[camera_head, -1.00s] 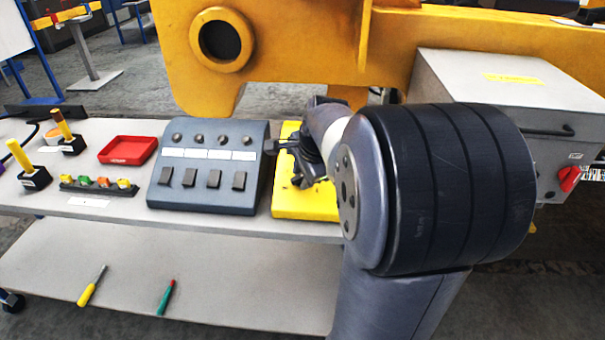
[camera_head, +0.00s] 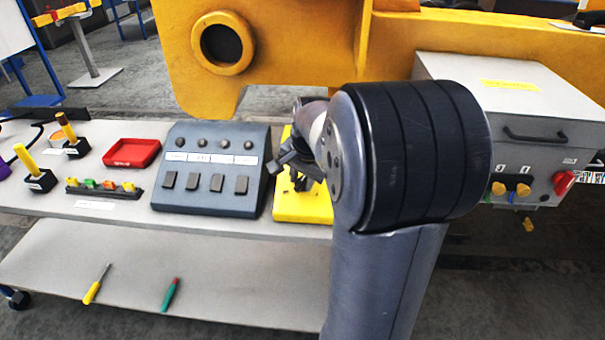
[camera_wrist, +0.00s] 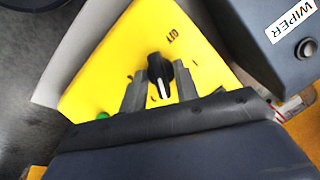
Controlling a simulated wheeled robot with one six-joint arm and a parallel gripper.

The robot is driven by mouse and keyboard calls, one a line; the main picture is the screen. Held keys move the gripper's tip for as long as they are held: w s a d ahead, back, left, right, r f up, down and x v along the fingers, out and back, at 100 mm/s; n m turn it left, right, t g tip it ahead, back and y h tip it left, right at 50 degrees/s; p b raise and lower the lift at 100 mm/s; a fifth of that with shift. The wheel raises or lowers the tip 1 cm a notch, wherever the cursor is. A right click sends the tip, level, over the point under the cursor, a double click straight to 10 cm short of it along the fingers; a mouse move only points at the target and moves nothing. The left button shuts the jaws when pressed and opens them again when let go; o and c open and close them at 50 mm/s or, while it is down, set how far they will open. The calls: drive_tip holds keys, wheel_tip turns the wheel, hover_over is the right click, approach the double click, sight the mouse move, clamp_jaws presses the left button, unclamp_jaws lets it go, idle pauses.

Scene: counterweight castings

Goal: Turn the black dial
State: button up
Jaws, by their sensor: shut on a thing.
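The black dial (camera_wrist: 159,72) with a white pointer line sits on a yellow box (camera_wrist: 110,60), also in the head view (camera_head: 303,213). In the wrist view the pointer faces the bottom of the picture, and small dark lettering is printed above the dial. My gripper (camera_wrist: 160,88) is shut on the dial, with one grey finger on each side of it. In the head view my gripper (camera_head: 297,172) is over the yellow box, and I cannot make out the dial there.
A grey switch panel (camera_head: 213,137) stands just left of the yellow box. A green button (camera_wrist: 102,115) is beside my gripper on the yellow box. A red tray (camera_head: 131,153) and joysticks (camera_head: 35,170) are farther left. A grey cabinet with a red knob (camera_head: 564,182) is at right.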

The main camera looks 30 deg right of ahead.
drive_tip(key=n+g+p, duration=0.1)
drive_tip(key=n, duration=0.3)
drive_tip(key=shift+w+r+n+h, duration=0.1)
drive_tip(key=shift+n+h, duration=0.3)
drive_tip(key=shift+p, duration=0.3)
drive_tip(key=o, duration=0.6)
drive_tip(key=v, duration=1)
drive_tip(key=shift+a+r, duration=0.2)
drive_tip(key=shift+r, duration=0.2)
drive_tip(key=shift+f, duration=0.1)
drive_tip(key=x, duration=1)
drive_tip(key=shift+d+f, duration=0.15)
drive_tip(key=shift+f, duration=0.25)
